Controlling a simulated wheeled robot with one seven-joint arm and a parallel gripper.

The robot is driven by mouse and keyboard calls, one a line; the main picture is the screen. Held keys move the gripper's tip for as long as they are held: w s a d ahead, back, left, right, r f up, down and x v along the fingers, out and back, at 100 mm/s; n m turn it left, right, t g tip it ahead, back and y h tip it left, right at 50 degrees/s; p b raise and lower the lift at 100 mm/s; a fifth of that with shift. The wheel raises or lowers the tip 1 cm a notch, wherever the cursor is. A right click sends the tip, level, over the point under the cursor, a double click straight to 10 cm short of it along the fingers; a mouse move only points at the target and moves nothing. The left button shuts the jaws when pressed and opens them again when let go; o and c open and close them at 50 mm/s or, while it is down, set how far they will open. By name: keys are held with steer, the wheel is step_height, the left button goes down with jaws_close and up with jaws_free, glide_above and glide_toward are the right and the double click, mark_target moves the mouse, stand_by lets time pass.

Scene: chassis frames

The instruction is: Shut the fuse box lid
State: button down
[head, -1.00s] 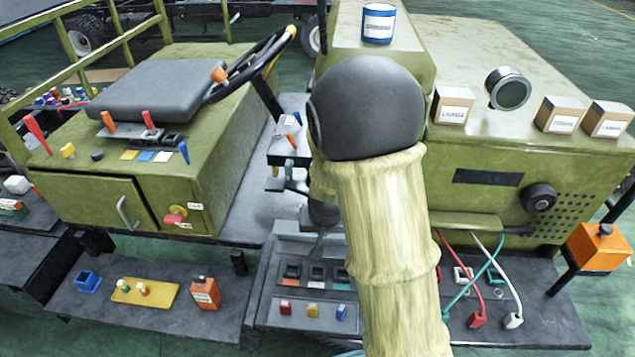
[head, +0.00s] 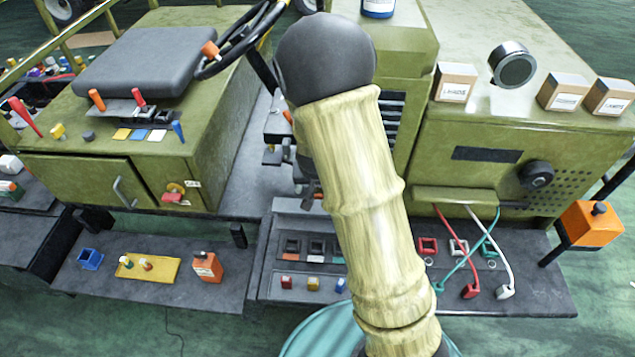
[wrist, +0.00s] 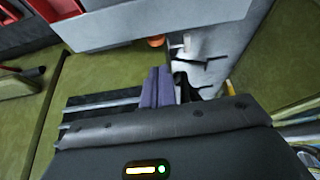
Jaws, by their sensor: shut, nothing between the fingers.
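The fuse box (head: 283,249) is a grey tray on the low shelf at the lower middle of the head view, with dark slots inside. A grey panel (head: 298,207), apparently its lid, stands raised along the back edge; my arm hides its right part. A grey panel (wrist: 165,22), likely the same lid, crosses the top of the wrist view. My gripper (wrist: 157,72) shows there as two purple-grey fingers pressed together, shut and empty. It appears apart from the panel. In the head view my arm mostly hides the gripper.
Red, yellow and blue blocks (head: 313,284) line the fuse box's front. Red, white and teal cables (head: 470,288) lie to its right. Behind are levers and a slotted grille (head: 392,110).

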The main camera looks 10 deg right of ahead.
steer(key=a+x, duration=0.1)
steer(key=x, duration=0.7)
steer(key=shift+w+d+f+p, duration=0.15)
steer(key=shift+w+d+p, duration=0.1)
steer(key=shift+d+p, duration=0.2)
steer(key=shift+w+d, duration=0.1)
